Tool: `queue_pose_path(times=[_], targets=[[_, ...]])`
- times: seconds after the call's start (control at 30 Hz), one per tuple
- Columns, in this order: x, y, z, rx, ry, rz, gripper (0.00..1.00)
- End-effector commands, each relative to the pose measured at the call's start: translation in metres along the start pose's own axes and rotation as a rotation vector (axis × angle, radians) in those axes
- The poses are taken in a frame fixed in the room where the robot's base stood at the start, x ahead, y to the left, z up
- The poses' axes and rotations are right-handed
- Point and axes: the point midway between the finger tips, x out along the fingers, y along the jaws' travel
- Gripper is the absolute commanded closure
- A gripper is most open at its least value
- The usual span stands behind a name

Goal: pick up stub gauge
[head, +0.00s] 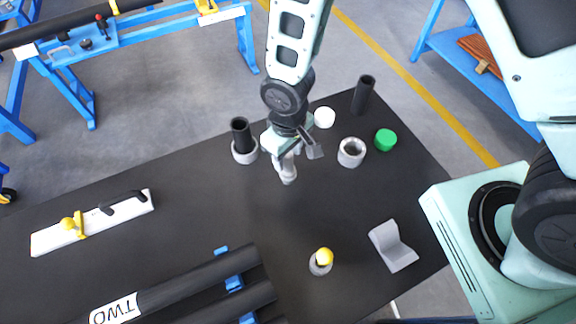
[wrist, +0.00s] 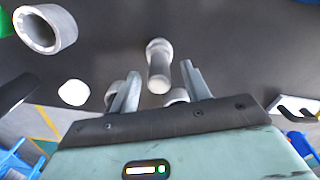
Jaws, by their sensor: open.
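The stub gauge, which I take to be the grey metal cylinder with a wider collar (wrist: 159,68), shows in the wrist view just beyond and between my fingertips. In the head view its lower part (head: 288,174) shows on the dark table, just below my gripper (head: 284,150). It looks upright, with the collar at the bottom. My gripper (wrist: 160,85) is open, one finger on each side of the cylinder in the wrist view, with gaps visible. Whether the fingertips are down level with its top is hard to tell.
A black tube in a grey ring (head: 244,153) stands left of my gripper. To the right are a white piece (head: 324,117), a grey ring (head: 351,153), a green cap (head: 385,140) and a black tube (head: 364,95).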

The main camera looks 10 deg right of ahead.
Motion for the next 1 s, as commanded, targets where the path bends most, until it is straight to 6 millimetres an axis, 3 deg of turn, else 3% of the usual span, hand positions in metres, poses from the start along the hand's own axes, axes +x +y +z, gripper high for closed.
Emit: queue_pose_path(times=[0.2, 0.53, 0.57, 0.7, 1.0], targets=[[0.023, 0.001, 0.0, -0.001, -0.002, 0.0, 0.53], [0.029, 0.001, 0.0, 0.0, 0.001, 0.0, 0.53], [0.029, 0.001, 0.0, 0.0, 0.001, 0.0, 0.58], [0.029, 0.001, 0.0, 0.0, 0.0, 0.0, 0.97], [0.028, 0.001, -0.001, 0.0, 0.001, 0.0, 1.0]])
